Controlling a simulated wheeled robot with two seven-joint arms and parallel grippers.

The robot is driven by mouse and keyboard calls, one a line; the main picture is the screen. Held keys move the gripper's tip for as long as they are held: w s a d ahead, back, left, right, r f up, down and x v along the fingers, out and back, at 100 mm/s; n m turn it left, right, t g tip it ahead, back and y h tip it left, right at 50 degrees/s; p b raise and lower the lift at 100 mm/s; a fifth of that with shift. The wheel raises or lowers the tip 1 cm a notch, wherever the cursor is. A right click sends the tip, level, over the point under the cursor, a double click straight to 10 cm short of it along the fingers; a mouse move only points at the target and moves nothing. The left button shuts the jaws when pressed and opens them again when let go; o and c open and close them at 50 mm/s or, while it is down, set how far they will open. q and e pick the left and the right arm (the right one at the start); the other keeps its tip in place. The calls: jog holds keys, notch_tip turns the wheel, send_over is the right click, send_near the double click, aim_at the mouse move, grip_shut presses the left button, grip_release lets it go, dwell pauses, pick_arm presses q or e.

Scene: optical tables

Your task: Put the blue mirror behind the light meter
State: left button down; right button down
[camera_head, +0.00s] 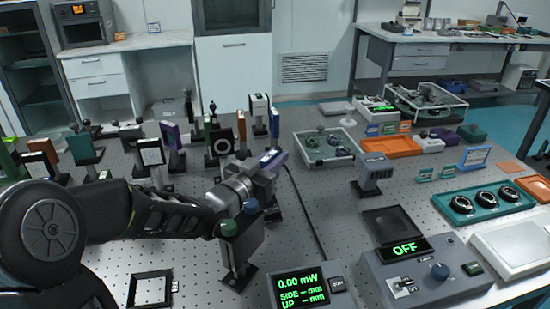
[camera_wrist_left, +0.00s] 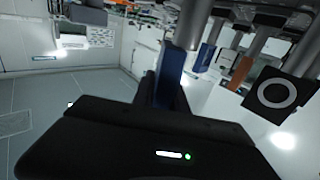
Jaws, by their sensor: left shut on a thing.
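My left gripper (camera_head: 268,166) reaches in from the left over the table and is shut on a blue piece, which I take to be the blue mirror (camera_wrist_left: 170,70). In the left wrist view it stands up from between the dark fingers; the fingers hide its lower part. In the head view the held piece is mostly hidden by the gripper. A grey console (camera_head: 303,288) at the front reads 0.00 mW and looks like the light meter's readout. A grey head on a post (camera_head: 374,174) stands right of the gripper; I cannot tell whether it is the meter's sensor. My right gripper is not in view.
Several post-mounted optics crowd the left, including a black ring mount (camera_head: 221,146). A dark mount with green and blue knobs (camera_head: 241,241) stands below my arm. A control box (camera_head: 425,272) reads OFF at the front right. The perforated table (camera_head: 325,215) has bare room in the middle.

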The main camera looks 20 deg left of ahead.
pick_arm(q)
jog(key=shift+f+b, duration=0.15)
jog(key=shift+b, duration=0.15)
jog(key=c, duration=1.3)
grip_release()
jog(key=shift+r+p, duration=0.3)
jog(key=shift+p, duration=0.15)
jog(key=s+b, duration=0.1)
jog(key=s, duration=0.3)
jog(key=s+a+b, duration=0.1)
jog(key=s+b, duration=0.1)
jog(key=s, duration=0.2)
jog(key=s+b, duration=0.1)
jog(key=s, duration=0.3)
jog(key=shift+a+f+b, duration=0.15)
jog(key=shift+a+b, duration=0.15)
